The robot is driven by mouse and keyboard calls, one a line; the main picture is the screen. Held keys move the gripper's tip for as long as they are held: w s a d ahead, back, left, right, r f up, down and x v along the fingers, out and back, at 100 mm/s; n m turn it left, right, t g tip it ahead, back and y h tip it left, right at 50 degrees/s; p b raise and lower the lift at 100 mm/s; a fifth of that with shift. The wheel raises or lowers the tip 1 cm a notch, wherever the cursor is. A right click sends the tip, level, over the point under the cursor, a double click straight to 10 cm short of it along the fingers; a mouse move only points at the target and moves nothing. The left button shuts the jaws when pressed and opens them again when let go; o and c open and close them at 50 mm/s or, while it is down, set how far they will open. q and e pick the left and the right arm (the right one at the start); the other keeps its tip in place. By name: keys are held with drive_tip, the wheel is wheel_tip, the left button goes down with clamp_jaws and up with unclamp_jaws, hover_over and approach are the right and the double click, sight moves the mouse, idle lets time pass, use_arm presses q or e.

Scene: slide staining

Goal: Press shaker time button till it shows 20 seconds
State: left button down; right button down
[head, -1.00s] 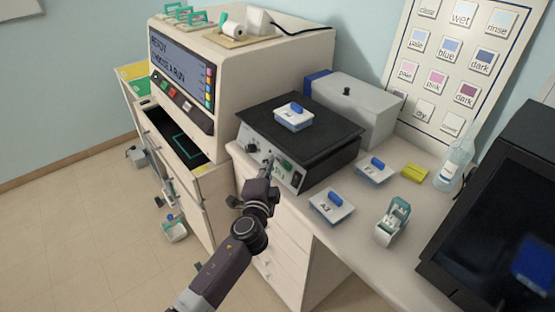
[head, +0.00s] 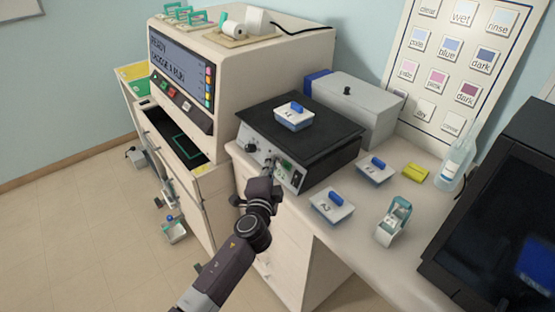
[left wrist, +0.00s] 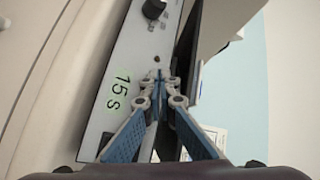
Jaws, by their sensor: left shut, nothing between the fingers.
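The shaker (head: 318,135) is a low box with a black top plate, and a small white tray with a blue handle (head: 294,116) sits on it. Its front panel (head: 253,155) carries a knob, small buttons and a green display. My right gripper is not in view.
White trays with blue handles (head: 331,207) (head: 375,170), a teal-topped holder (head: 394,222), a yellow block (head: 416,173) and a clear bottle (head: 456,165) stand on the counter. A stainer with a screen (head: 182,68) and an open drawer (head: 172,135) are at left. A dark monitor (head: 500,215) is at right.

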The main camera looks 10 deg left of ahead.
use_arm(q)
drive_tip(key=shift+w+d+f, duration=0.1)
drive_tip(key=shift+w+d, duration=0.05)
drive_tip(key=shift+w, duration=0.05)
idle(0.6)
drive_tip(key=shift+s+a+r, duration=0.3)
drive_tip(key=shift+s+a, duration=0.15)
drive_tip(key=shift+s, duration=0.15)
drive_tip(key=shift+p, duration=0.35)
drive_tip(key=s+a, duration=0.1)
drive_tip(key=s+a+r+p, duration=0.1)
drive_tip(key=s+a+p, duration=0.1)
drive_tip(key=shift+s+r, duration=0.3)
drive_tip(key=shift+r, duration=0.1)
drive_tip(key=shift+d, duration=0.1)
